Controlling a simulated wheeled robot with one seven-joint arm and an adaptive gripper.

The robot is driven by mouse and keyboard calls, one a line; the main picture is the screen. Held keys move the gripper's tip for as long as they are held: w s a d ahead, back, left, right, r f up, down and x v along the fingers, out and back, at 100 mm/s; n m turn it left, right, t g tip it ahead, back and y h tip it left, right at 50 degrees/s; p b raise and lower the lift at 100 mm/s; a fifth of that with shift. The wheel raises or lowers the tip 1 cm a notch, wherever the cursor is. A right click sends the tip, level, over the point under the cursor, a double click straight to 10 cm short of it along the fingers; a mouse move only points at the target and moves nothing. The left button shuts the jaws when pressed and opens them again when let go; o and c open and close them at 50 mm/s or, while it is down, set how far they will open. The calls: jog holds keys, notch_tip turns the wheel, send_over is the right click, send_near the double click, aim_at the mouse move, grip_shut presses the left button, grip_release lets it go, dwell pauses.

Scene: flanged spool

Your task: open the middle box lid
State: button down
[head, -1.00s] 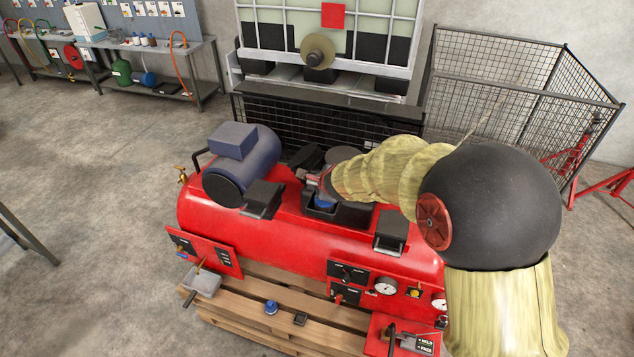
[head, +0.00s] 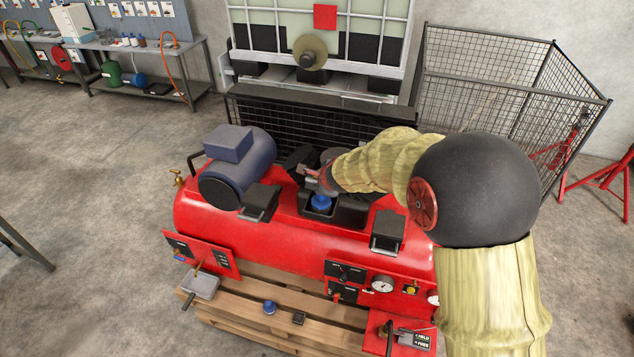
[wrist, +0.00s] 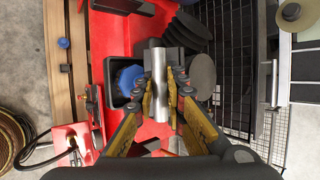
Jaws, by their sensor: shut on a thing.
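The middle box (head: 347,210) is a black open-topped box on the red tank, between two similar closed boxes. A blue ribbed knob (head: 321,202) shows inside it, and also in the wrist view (wrist: 130,79). The lid is swung up, away from the opening, and is mostly hidden behind my gripper. My gripper (head: 314,181) is above the back of the box. In the wrist view my gripper (wrist: 160,92) has its fingers closed around a silver bar (wrist: 158,70), which looks like the lid's handle.
The left box (head: 260,200) and right box (head: 387,229) have lids down. A blue motor (head: 237,170) stands at left on the tank (head: 290,240). A black mesh fence (head: 270,128) runs behind. Levers and gauges line the front.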

jog(key=shift+w+d+r+p, duration=0.25)
jog(key=shift+w+r+p, duration=0.2)
jog(key=shift+w+p, duration=0.15)
jog(key=shift+w+d+r+p, duration=0.2)
jog(key=shift+w+r+p, duration=0.2)
jog(key=shift+w+p, duration=0.15)
jog(key=w+p, duration=0.1)
jog(key=w, duration=0.1)
jog(key=w+d+r+p, duration=0.1)
jog(key=w, duration=0.1)
jog(key=w+d+p, duration=0.1)
jog(key=w, duration=0.2)
jog(key=shift+d+r, duration=0.2)
jog(key=shift+r, duration=0.1)
jog(key=shift+w+d+p, duration=0.3)
jog(key=shift+w, duration=0.6)
jog(key=shift+w+r, duration=0.1)
jog(key=shift+r, duration=0.05)
jog(key=c, duration=2.2)
grip_release()
jog(key=shift+o, duration=2)
jog(key=shift+s+f, duration=0.2)
jog(key=shift+f, duration=0.2)
jog(key=shift+s+f, duration=0.15)
jog(key=shift+f, duration=0.05)
